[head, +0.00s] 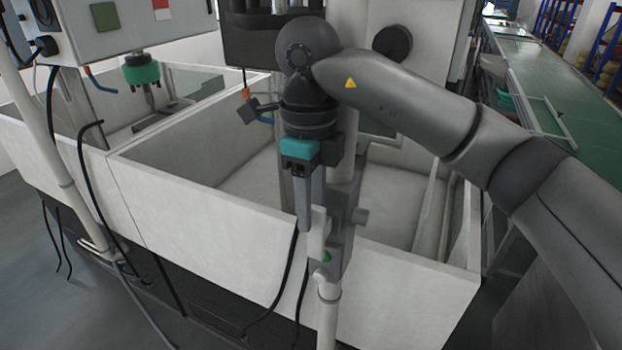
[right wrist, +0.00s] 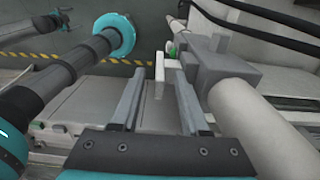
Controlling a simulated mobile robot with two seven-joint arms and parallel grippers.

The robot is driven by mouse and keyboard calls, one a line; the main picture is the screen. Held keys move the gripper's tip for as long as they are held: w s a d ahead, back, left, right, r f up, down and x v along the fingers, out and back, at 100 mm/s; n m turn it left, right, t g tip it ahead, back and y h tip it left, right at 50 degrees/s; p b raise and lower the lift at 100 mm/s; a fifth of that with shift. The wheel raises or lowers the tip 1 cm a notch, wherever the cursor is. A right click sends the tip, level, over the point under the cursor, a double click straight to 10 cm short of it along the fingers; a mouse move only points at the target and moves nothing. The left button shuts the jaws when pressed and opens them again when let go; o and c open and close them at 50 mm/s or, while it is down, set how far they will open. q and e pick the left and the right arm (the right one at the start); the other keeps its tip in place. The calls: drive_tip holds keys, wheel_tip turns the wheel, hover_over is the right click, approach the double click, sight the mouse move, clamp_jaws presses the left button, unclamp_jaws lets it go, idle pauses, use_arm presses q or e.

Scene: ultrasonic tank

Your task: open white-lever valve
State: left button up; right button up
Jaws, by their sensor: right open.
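The white lever (head: 318,236) belongs to a grey valve body (head: 345,243) on a white pipe (head: 328,312) at the front of the tank. My right gripper (head: 317,212) points down at it and is open. In the right wrist view, the white lever (right wrist: 160,76) stands between the open fingers of my right gripper (right wrist: 155,74), with visible space to the left finger. The grey valve body (right wrist: 218,66) is just right of the right finger. Contact between a finger and the lever cannot be made out. My left gripper is not identifiable in view.
The white tank's front wall (head: 240,240) is close to my right gripper. Black cables (head: 285,285) hang in front of it. A control box (head: 100,28) is at upper left. A green conveyor (head: 570,100) runs at the right. Grey floor (head: 40,265) is clear at lower left.

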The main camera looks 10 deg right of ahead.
wheel_tip(320, 180, up, 15)
drive_tip(key=shift+a, duration=0.15)
idle(0.5)
